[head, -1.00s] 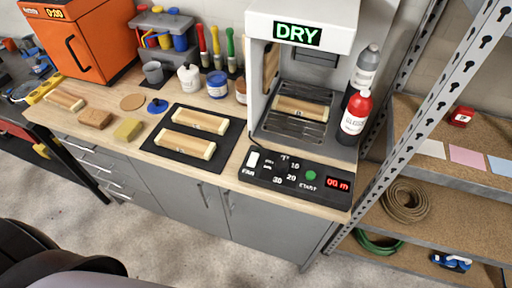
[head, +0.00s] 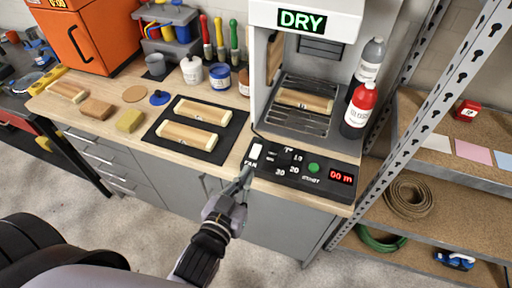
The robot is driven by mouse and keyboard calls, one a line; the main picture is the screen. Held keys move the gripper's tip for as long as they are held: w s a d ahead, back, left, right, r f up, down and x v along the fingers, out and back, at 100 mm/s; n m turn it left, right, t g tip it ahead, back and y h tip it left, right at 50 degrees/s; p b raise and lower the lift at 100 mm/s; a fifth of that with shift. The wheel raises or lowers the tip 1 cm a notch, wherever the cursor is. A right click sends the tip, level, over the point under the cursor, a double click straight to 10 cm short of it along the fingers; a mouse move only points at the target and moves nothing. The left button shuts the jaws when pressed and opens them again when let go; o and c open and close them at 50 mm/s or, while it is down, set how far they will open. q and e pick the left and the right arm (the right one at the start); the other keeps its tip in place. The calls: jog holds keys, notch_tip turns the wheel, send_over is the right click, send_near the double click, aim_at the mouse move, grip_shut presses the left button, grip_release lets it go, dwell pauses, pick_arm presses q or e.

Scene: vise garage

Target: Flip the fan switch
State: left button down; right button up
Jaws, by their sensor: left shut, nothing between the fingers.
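The fan switch (head: 255,152) is a small white rocker at the left end of the black control panel (head: 303,187), just above the word FAN. The panel lies at the front of a white drying cabinet (head: 254,75) with a lit DRY sign (head: 302,20). My left gripper (head: 247,172) is shut and empty. Its fingertips point up at the panel's front left edge, just below the switch in the picture. I cannot tell whether they touch the panel. The switch is uncovered. My right gripper is not in view.
The panel also carries a green button (head: 313,167) and a red display (head: 341,177). Wooden blocks lie on a black mat (head: 163,128) to the left, and another sits on the cabinet's rack (head: 300,121). A red bottle (head: 359,110) and a grey one (head: 368,66) stand right of the cabinet.

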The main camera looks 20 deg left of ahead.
pick_arm(q)
jog(key=shift+t+y, duration=0.3)
jog(key=shift+t, duration=0.1)
jog(key=r, duration=0.2)
jog(key=a+r, duration=0.1)
jog(key=r, duration=0.1)
jog(key=shift+s+a+r, duration=0.1)
jog(key=shift+s+r, duration=0.05)
jog(key=shift+r, duration=0.1)
jog(key=p, duration=0.3)
send_over(256, 155)
jog(key=s, duration=0.1)
jog(key=shift+f, duration=0.35)
jog(key=f, duration=0.1)
jog(key=w+f, duration=0.1)
jog(key=f, duration=0.1)
jog(key=shift+f, duration=0.7)
